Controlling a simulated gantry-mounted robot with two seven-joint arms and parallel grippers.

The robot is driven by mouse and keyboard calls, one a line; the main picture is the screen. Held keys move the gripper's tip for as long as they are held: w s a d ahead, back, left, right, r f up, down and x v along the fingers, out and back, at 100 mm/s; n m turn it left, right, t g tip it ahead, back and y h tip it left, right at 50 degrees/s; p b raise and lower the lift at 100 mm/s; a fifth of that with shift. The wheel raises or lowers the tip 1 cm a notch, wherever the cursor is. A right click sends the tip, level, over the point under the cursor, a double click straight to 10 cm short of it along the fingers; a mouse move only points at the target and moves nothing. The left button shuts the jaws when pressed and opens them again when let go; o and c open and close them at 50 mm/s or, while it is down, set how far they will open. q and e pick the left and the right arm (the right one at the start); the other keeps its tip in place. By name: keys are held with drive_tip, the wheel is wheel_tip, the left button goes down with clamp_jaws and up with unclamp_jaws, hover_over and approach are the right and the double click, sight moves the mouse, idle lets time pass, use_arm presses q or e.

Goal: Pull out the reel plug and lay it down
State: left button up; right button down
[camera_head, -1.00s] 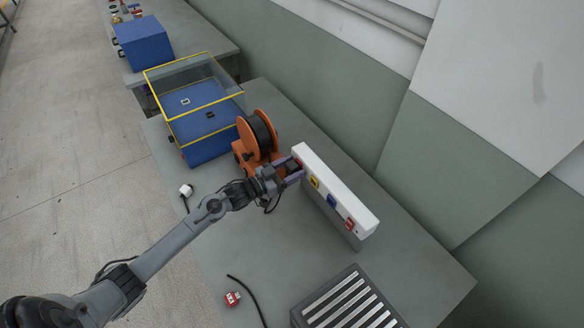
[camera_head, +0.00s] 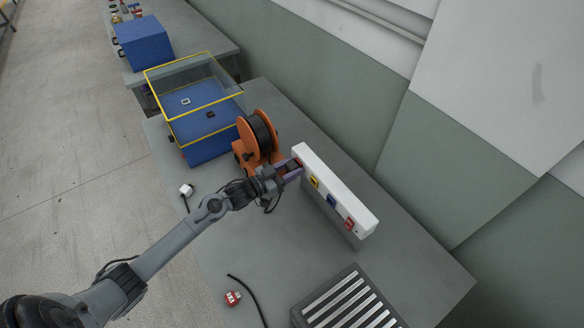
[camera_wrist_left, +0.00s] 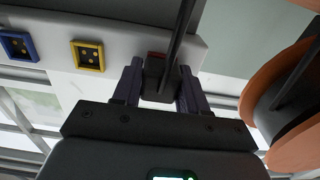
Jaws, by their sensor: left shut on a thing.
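My left gripper (camera_head: 291,170) is at the left end of a white socket strip (camera_head: 335,187). In the left wrist view, its two dark fingers (camera_wrist_left: 160,90) are shut on a black plug (camera_wrist_left: 157,78) with a dark cable passing above it. The plug is at the strip's end socket, where a red edge (camera_wrist_left: 156,54) shows. How deep the plug sits is hidden. An orange cable reel (camera_head: 258,140) stands beside the gripper and also shows in the left wrist view (camera_wrist_left: 290,110). My right gripper is not in view.
Yellow (camera_head: 314,182), blue (camera_head: 332,201) and red (camera_head: 350,224) sockets line the strip. A white plug (camera_head: 186,189) and a red plug (camera_head: 233,298) lie on the grey bench (camera_head: 260,255). A slatted rack (camera_head: 350,302) and a blue yellow-edged box (camera_head: 205,140) bound the free bench.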

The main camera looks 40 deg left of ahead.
sight(288, 171)
use_arm(q)
clamp_jaws()
drive_tip(key=shift+s+r, duration=0.1)
drive_tip(key=shift+r, duration=0.05)
drive_tip(key=shift+p+v, duration=0.65)
drive_tip(key=shift+v, duration=0.15)
drive_tip(key=shift+s+a+p, duration=0.2)
drive_tip(key=shift+s+p, duration=0.1)
drive_tip(key=shift+s, duration=0.05)
drive_tip(key=shift+p+v, duration=1.1)
drive_tip(key=shift+v, duration=0.65)
drive_tip(key=shift+g, duration=0.3)
